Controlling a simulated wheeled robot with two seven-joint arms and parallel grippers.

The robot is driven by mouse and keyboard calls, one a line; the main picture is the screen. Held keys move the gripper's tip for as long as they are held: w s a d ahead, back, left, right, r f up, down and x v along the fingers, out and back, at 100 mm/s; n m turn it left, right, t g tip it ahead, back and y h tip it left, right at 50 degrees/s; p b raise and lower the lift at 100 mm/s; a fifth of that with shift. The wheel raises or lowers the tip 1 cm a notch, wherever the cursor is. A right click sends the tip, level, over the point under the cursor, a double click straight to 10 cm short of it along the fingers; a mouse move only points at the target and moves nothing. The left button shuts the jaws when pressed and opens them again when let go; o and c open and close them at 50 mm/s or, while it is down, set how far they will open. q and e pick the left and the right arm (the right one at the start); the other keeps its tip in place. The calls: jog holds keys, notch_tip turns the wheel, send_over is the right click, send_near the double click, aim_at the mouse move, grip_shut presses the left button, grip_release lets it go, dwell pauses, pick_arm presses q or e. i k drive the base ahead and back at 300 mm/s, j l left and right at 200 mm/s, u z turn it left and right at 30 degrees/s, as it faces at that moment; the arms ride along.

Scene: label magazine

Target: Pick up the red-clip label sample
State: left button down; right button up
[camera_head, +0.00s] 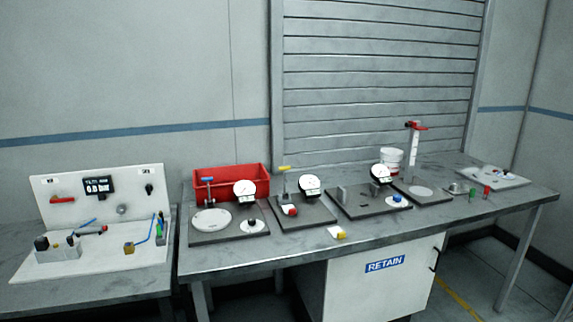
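A tall white upright piece with a red clamp-like part (415,126) at its top stands on a dark plate (433,196) at the right of the bench. I cannot tell at this size which of these, if any, is the red-clip label sample. Neither of my grippers is in view.
Dark plates with gauges (245,190) and round discs line the bench (290,255). A red bin (231,182) stands behind them, and a white bucket (391,158) farther right. A white panel station (100,205) is at left. A small yellow-and-white block (337,233) lies near the front edge.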

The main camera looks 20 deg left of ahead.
aim_at(289, 210)
jog(key=i+j+u, duration=0.15)
jog(key=i+j, duration=1.35)
